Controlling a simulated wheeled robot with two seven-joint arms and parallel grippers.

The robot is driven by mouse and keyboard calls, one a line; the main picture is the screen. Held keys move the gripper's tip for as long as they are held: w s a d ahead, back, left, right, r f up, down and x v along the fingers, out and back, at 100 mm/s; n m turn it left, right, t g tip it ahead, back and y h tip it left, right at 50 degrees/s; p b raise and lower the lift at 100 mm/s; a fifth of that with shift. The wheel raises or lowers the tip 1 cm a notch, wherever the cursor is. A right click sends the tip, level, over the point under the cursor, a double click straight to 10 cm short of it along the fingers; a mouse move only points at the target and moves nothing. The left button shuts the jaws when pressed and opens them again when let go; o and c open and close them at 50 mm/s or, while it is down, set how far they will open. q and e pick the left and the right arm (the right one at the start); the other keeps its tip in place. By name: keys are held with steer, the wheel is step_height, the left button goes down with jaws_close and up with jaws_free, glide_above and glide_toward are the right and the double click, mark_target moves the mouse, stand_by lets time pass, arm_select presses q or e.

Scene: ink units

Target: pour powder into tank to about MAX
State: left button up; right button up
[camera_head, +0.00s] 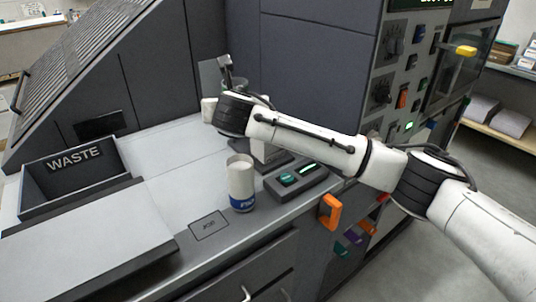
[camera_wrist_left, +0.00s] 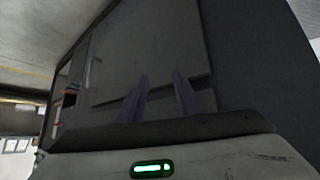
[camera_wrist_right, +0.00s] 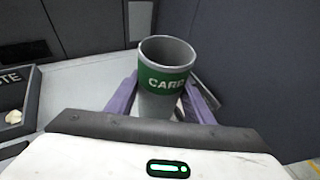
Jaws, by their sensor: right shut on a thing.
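A grey cup (camera_wrist_right: 158,108) with a green label reading "CARP", partly hidden, shows in the right wrist view. My right gripper (camera_wrist_right: 160,82) is shut on it, one finger at each side. Its mouth is open and it looks roughly upright; I cannot make out powder inside. In the head view my right arm reaches over the counter and its wrist hides most of the gripper. A light grey body (camera_head: 271,152) on a dark base, partly behind the arm, may be the tank; no MAX mark is readable. My left gripper (camera_wrist_left: 160,85) is open and empty, facing a dark panel.
A white cup with a blue label (camera_head: 241,186) stands on the counter (camera_head: 180,155). A bin marked WASTE (camera_head: 45,195) is at left, with a pale lump (camera_wrist_right: 14,117) inside. Dark cabinet walls close the back.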

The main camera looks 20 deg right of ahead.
steer(key=a+r, duration=0.1)
steer(key=s+a+r, duration=0.1)
steer(key=a, duration=0.1)
steer(key=a+r, duration=0.1)
steer(key=shift+s+a, duration=0.25)
steer(key=shift+s, duration=0.05)
stand_by(0.5)
